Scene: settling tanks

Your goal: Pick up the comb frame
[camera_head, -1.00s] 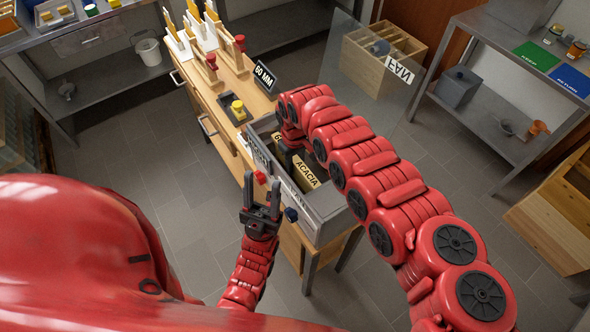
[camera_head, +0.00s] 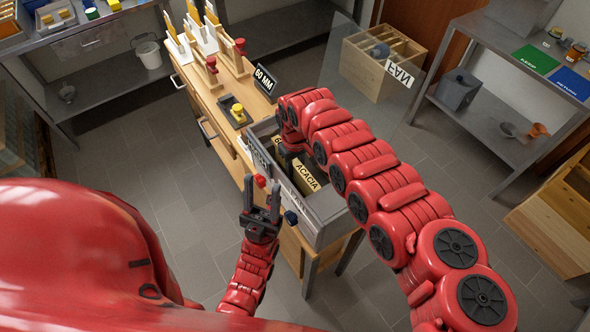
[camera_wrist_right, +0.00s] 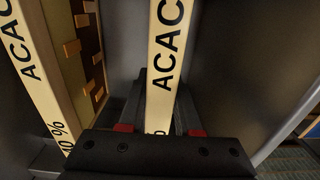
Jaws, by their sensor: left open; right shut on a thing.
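The comb frame (camera_wrist_right: 168,50) has a pale top bar lettered "ACAC" in the right wrist view. My right gripper (camera_wrist_right: 160,112) is shut on that bar, with a dark finger on each side. In the head view, frame bars, one reading "ACACIA" (camera_head: 304,178), show inside the grey box (camera_head: 325,207). My right arm hides much of the box and most of the right gripper there. A second frame (camera_wrist_right: 38,62) with a lettered bar stands left of the held one. My left gripper (camera_head: 261,200) is open and empty, fingers up, by the box's near left side.
The box stands at the near end of a wooden bench (camera_head: 228,88). A "60 MM" sign (camera_head: 266,79) and a tray with a yellow-knobbed piece (camera_head: 238,112) are beside it. A clear panel (camera_head: 340,75) rises behind. A wooden crate (camera_head: 380,65) stands on the floor further back.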

